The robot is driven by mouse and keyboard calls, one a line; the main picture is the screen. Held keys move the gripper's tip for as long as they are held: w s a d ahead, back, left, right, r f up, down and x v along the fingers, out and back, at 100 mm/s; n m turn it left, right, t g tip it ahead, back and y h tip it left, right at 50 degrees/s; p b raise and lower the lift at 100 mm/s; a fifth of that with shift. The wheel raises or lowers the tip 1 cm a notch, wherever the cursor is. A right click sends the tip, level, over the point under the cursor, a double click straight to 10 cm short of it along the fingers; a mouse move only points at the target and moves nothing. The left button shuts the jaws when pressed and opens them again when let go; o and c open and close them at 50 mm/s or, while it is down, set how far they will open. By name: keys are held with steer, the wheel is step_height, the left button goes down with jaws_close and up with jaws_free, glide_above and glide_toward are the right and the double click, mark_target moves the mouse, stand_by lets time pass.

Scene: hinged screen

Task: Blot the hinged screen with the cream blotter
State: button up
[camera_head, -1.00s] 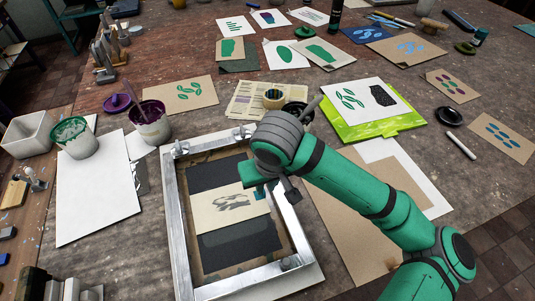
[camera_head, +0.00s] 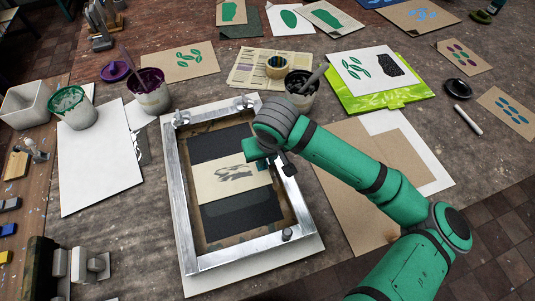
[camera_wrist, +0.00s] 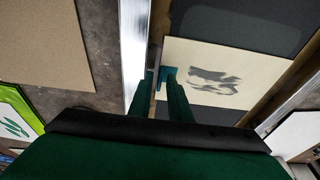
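The hinged screen (camera_head: 179,205) lies flat, a silver metal frame around dark panels. A cream sheet with grey smudges, which looks like the cream blotter (camera_head: 215,188), lies across its middle; it also shows in the wrist view (camera_wrist: 255,75). My gripper (camera_head: 263,165) is low over the sheet's right end in the head view. In the wrist view, its teal fingertips (camera_wrist: 159,80) stand slightly apart at the sheet's near edge, with a narrow gap between them. One tip overlaps the sheet; I cannot tell if it touches. My wrist hides part of the frame's right side in the head view.
Clamps (camera_head: 181,117) sit on the frame's far bar. A dark ink pot (camera_head: 299,98) and tape roll (camera_head: 276,67) stand behind it. A white board (camera_head: 100,165) and paint pots (camera_head: 73,108) are left. A brown board (camera_head: 350,190) lies under my arm.

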steer(key=shift+w+f, duration=0.1)
steer(key=shift+f, duration=0.05)
jaws_close()
steer(key=shift+w+r, duration=0.15)
steer(key=shift+r, duration=0.05)
steer(key=shift+d+r, duration=0.15)
steer(key=shift+r, duration=0.05)
steer(key=shift+s+a+r, duration=0.2)
steer(key=shift+a, duration=0.05)
steer(key=shift+d, duration=0.1)
